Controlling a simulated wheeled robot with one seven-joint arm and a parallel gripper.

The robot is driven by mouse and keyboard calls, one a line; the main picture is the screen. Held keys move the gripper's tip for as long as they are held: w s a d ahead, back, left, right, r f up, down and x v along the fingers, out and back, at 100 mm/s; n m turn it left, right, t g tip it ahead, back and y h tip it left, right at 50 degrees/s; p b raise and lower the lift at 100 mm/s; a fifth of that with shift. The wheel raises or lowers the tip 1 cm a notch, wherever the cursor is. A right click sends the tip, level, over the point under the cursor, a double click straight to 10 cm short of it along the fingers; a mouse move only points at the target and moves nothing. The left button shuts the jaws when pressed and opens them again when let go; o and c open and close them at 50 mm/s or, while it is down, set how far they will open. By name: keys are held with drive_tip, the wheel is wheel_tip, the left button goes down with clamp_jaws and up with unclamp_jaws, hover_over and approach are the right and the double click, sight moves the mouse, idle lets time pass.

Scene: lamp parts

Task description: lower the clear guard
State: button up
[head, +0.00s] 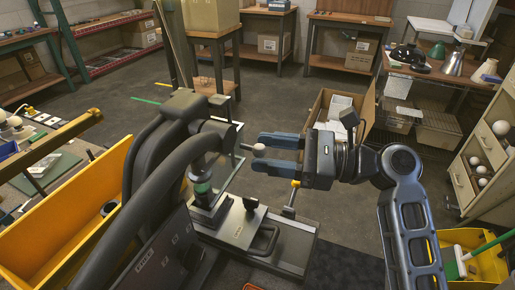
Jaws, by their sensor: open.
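A dark bench machine (168,135) stands at the centre-left, with a grey metal base (270,240). The clear guard (236,158) seems to be the see-through panel with thin pale edges at the machine's front right; most of its outline is hard to make out. A short rod with a pale rounded knob (258,150) sticks out to the right from the machine's head. My gripper (260,154) comes from the right and is open, its two blue fingers pointing left. The knob appears between the fingertips; I cannot tell whether they touch it.
A yellow-tipped lever (294,186) rises from the base just below my gripper. An open cardboard box (320,103) stands behind it on the floor. A yellow bin (45,235) is at the left. A drawer cabinet (490,150) stands right. Open floor (275,88) lies behind.

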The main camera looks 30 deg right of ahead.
drive_tip(key=shift+x, duration=1.15)
clamp_jaws()
